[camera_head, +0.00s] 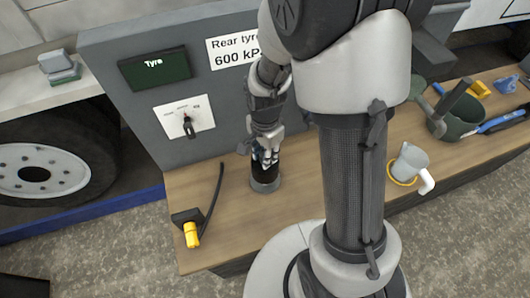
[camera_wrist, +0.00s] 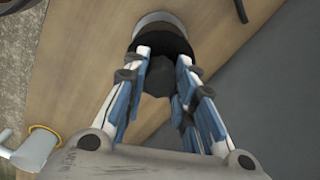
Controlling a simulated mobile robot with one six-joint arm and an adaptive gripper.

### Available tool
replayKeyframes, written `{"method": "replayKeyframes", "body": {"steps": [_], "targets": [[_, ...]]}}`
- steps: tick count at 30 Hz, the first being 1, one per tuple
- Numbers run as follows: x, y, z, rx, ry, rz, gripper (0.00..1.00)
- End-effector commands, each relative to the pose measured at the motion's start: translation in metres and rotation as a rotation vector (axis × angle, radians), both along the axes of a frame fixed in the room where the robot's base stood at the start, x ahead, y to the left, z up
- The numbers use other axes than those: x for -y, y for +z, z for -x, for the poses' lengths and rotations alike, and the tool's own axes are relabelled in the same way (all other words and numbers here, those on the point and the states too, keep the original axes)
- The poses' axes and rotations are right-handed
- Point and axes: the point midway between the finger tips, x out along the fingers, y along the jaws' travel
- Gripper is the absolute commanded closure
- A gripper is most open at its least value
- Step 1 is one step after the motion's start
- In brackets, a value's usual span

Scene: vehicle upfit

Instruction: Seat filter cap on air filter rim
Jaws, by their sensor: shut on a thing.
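My gripper (camera_head: 265,157) is above the wooden bench, beside the grey panel, with its fingers pointing down. It is shut on the black filter cap (camera_head: 290,173). In the wrist view the blue-padded fingers (camera_wrist: 166,82) close around the dark knob-like part of the cap (camera_wrist: 159,76). The air filter (camera_head: 266,185) is a grey cylinder standing on the bench, directly under the cap; it also shows in the wrist view (camera_wrist: 163,17). The black part hides the filter's rim, so I cannot tell whether the cap is level or fully down on it.
A black stand with a yellow part (camera_head: 191,233) and a dark hose is on the bench to the left. A grey mug (camera_head: 410,162) and a dark green tool bucket (camera_head: 455,118) are to the right. The grey panel (camera_head: 228,110) rises close behind my gripper.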

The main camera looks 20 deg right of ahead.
Motion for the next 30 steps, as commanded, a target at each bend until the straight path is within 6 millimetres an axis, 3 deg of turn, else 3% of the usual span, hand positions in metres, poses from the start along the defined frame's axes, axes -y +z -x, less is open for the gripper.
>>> {"method": "replayKeyframes", "body": {"steps": [30], "targets": [[0.0, -0.016, 0.0, 0.0, 0.0, 0.0, 1.0]]}}
